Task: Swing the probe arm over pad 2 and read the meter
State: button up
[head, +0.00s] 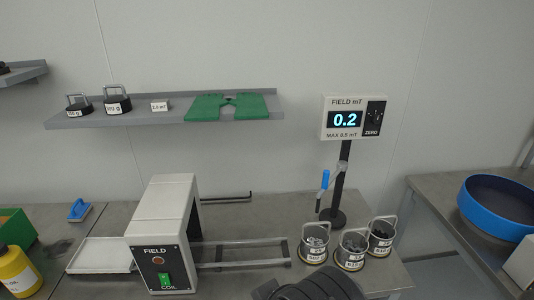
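The field meter (354,118) stands on a dark post at the back of the bench and its display reads 0.2. Its label says FIELD mT, MAX 0.5 mT, with a ZERO knob at the right. The probe arm shows as a short grey piece on the post with a blue handle (325,180) hanging at its left. No pad numbers are legible. My gripper's fingers do not show.
The white field coil housing (160,215) with a green switch stands left of the cups, with rails (240,254) running through it. A dark rounded part, probably my arm, covers the bottom centre. A blue-rimmed basin (497,219) is at right, a yellow bottle (17,271) at left.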

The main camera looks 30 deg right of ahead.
aim_at(342, 166)
jog(key=j+z, duration=0.1)
jog(key=z, duration=1.35)
jog(key=k+l, duration=0.05)
jog(key=l, duration=0.05)
